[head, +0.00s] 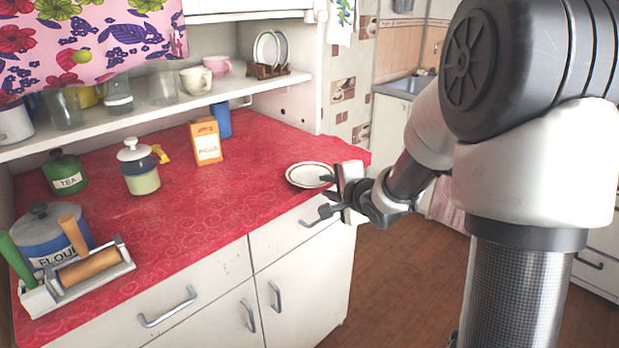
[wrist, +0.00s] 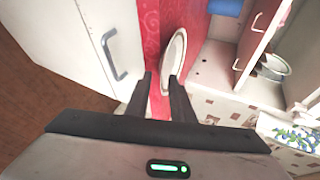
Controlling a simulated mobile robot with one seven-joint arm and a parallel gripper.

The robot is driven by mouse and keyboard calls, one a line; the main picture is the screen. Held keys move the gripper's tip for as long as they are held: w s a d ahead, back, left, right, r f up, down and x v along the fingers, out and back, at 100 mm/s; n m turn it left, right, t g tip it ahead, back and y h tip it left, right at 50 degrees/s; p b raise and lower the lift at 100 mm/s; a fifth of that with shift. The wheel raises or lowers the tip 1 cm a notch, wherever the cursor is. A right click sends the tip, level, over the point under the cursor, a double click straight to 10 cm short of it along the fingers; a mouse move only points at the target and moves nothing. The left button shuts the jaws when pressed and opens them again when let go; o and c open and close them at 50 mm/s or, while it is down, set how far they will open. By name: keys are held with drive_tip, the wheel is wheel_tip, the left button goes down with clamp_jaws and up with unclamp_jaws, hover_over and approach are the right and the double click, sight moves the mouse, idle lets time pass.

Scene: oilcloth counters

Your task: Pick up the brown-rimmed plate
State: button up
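The brown-rimmed plate (head: 308,175) lies flat on the red oilcloth counter (head: 240,190), near its right end. It is white with a thin dark rim line. My gripper (head: 328,195) is at the counter's front edge, beside the plate's right side. In the wrist view the plate (wrist: 174,55) is just beyond the fingertips, and my gripper (wrist: 159,78) has its two fingers apart with nothing held between them. I cannot tell whether a finger touches the rim.
A shelf (head: 170,105) with dishes runs above. The counter between jar and plate is clear.

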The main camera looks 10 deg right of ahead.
clamp_jaws()
wheel_tip(320, 180, up, 10)
drive_tip(key=p, duration=0.5)
idle(0.4)
